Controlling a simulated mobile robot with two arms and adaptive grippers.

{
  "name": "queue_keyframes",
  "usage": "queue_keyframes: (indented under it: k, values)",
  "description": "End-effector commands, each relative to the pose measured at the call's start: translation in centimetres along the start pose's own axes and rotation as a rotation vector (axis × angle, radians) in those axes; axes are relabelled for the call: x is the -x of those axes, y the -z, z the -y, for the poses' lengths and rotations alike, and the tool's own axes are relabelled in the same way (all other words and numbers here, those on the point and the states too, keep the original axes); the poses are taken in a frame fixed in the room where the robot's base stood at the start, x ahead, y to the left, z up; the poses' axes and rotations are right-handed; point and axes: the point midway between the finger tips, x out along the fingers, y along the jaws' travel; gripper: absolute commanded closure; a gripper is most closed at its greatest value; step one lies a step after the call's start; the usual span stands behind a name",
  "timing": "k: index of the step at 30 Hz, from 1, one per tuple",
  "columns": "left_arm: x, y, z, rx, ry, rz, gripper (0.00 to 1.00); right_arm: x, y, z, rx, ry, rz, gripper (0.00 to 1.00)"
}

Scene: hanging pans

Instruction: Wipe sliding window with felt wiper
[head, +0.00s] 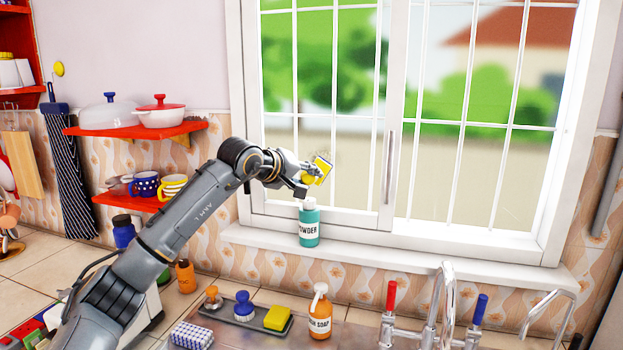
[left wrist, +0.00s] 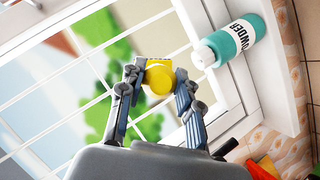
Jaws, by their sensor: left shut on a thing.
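The felt wiper (head: 323,168) is yellow with a flat, dark-edged pad and is held in my left gripper (head: 306,175). In the left wrist view, its round yellow knob (left wrist: 158,80) sits between the fingertips of the left gripper (left wrist: 157,76), which is shut on it. The sliding window (head: 325,110) has a white frame and white bars. The wiper is in front of the lower part of the left pane; I cannot tell whether its pad touches the glass. My right gripper is not in view.
A teal powder bottle (head: 309,224) stands on the white sill (head: 400,258) just below the left gripper. A soap bottle (head: 320,312), a tray (head: 243,320) with brushes and a sponge, and a faucet (head: 445,305) stand below. Red shelves (head: 150,198) hold cups at left.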

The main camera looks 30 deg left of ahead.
Motion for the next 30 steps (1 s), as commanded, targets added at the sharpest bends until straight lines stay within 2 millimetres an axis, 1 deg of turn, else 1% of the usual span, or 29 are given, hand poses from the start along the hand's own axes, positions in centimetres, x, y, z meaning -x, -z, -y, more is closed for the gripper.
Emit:
queue_keyframes:
  k: [6, 11, 14, 22, 26, 30]
  values:
    - [0.5, 1.3, 1.3, 0.002, 0.002, -0.004, 0.98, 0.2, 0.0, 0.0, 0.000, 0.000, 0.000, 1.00]
    - [0.8, 1.7, 1.7, 0.001, 0.000, -0.003, 0.98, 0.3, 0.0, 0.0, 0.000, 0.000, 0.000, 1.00]
    - [0.9, 1.9, 1.5, 0.001, -0.001, -0.003, 0.98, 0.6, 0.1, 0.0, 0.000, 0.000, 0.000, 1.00]
    - [1.7, 3.1, -0.1, 0.000, -0.002, -0.003, 0.98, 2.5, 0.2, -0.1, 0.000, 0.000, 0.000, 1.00]
    - [1.8, 3.2, -0.2, 0.000, -0.002, -0.003, 0.98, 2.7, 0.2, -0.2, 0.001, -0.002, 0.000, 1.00]
    - [1.6, 2.9, -0.5, -0.001, -0.003, -0.001, 0.98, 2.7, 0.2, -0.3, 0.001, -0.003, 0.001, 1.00]
